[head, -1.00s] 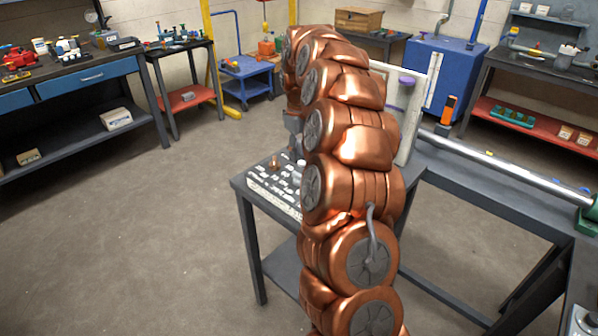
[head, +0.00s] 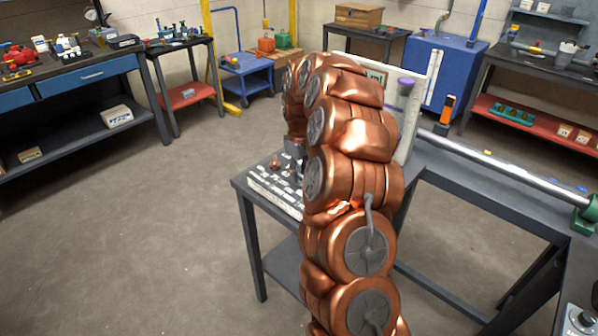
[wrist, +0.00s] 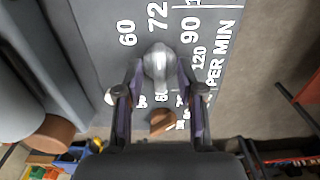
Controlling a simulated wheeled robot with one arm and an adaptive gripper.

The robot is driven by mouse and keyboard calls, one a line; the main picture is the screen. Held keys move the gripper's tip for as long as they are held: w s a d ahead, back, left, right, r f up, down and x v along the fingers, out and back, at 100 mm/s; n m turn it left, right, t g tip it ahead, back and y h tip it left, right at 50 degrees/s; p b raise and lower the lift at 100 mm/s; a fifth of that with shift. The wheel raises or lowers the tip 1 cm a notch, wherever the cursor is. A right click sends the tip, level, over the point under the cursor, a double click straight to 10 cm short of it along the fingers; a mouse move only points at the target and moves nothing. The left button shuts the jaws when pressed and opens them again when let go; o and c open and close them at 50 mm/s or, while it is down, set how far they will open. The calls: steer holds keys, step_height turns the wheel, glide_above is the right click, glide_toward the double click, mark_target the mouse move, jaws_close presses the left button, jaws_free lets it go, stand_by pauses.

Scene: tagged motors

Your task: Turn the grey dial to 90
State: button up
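A rounded grey dial (wrist: 158,64) shows in the wrist view on a grey panel (wrist: 95,30) printed with 60, 72, 90, 120 and "PER MIN". My gripper (wrist: 160,70) has its two fingers apart, one on each side of the dial's near part. I cannot tell whether the fingertips touch it. The dial's pointing direction is not clear. In the head view, the white-marked panel (head: 268,187) lies on a dark table, with my arm covering its right part. My gripper (head: 294,150) is low over it and mostly hidden.
A brown knob (wrist: 163,121) sits on the panel between my fingers, nearer my palm; it also shows in the head view (head: 275,162). An upright white-framed board (head: 418,95) stands behind my arm. A metal bar (head: 500,163) runs along the right bench. The floor at left is clear.

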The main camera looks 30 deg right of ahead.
jaws_close()
steer(key=shift+b, duration=0.4)
steer(key=shift+w+f+m+b, duration=0.1)
steer(key=shift+f+m+b, duration=0.05)
steer(key=shift+m+b, duration=0.55)
steer(key=m+b, duration=0.2)
steer(key=shift+b, duration=0.3)
steer(key=m+b, duration=0.3)
steer(key=m, duration=0.2)
steer(key=shift+r+b, duration=0.2)
steer(key=shift+b, duration=0.15)
steer(key=shift+m, duration=0.3)
steer(key=shift+o, duration=0.4)
jaws_free()
